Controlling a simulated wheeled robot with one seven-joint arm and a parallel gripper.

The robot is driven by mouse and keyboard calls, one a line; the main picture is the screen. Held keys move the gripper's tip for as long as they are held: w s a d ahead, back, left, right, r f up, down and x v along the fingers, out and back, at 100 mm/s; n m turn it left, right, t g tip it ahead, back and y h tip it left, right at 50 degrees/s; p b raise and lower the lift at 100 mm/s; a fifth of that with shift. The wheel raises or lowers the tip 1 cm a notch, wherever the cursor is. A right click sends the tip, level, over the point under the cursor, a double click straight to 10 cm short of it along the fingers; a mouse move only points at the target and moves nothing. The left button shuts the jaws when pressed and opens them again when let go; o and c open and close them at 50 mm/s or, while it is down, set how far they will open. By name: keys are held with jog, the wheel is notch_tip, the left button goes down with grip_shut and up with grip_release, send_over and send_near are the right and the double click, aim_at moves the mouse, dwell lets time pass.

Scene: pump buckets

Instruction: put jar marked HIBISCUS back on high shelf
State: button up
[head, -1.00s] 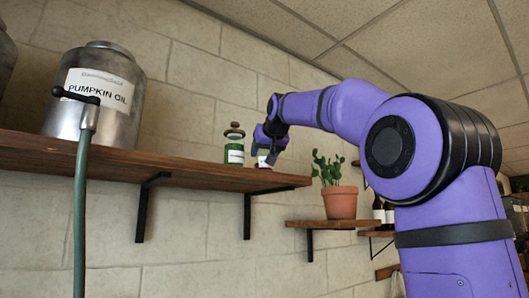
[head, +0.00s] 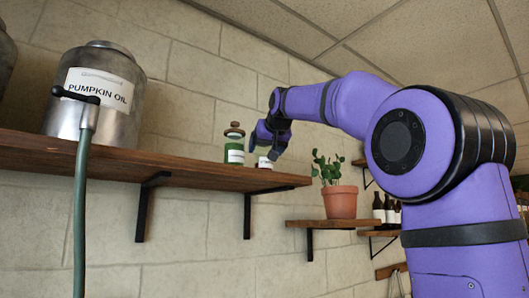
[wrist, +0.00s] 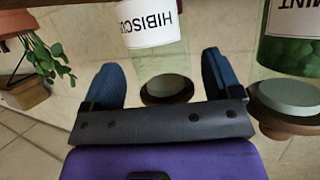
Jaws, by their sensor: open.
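The jar marked HIBISCUS (wrist: 150,32) is glass with a white label and a dark lid, and it appears upside down in the wrist view. In the head view the jar (head: 264,163) stands on the high wooden shelf (head: 200,174) near its right end, mostly hidden by my gripper. My gripper (head: 266,148) is open just above it. In the wrist view the two blue fingers of my gripper (wrist: 162,72) are spread on either side of the jar's lid, with visible gaps.
A green MINT jar (wrist: 290,45) stands close beside, on the left in the head view (head: 234,148). A large PUMPKIN OIL tank (head: 100,95) with a hose stands on the shelf's left.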

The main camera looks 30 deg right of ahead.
jog(key=v, duration=1)
jog(key=shift+s, duration=0.1)
jog(key=s+a+f+n+g+y, duration=0.1)
jog(key=s+f, duration=0.6)
jog(key=f, duration=0.9)
jog(key=s+a+f+n+g+y, duration=0.1)
jog(key=s+a+f+g, duration=0.3)
jog(key=f, duration=1.2)
jog(key=s+a+f+n+g+y, duration=0.1)
jog(key=s+a+f, duration=0.5)
jog(key=s+f, duration=0.6)
notch_tip(320, 180, down, 5)
jog(key=shift+s+a+r+g+y, duration=0.15)
jog(key=shift+a+g+y, duration=0.2)
jog(key=shift+g, duration=0.55)
jog(key=shift+d, duration=0.1)
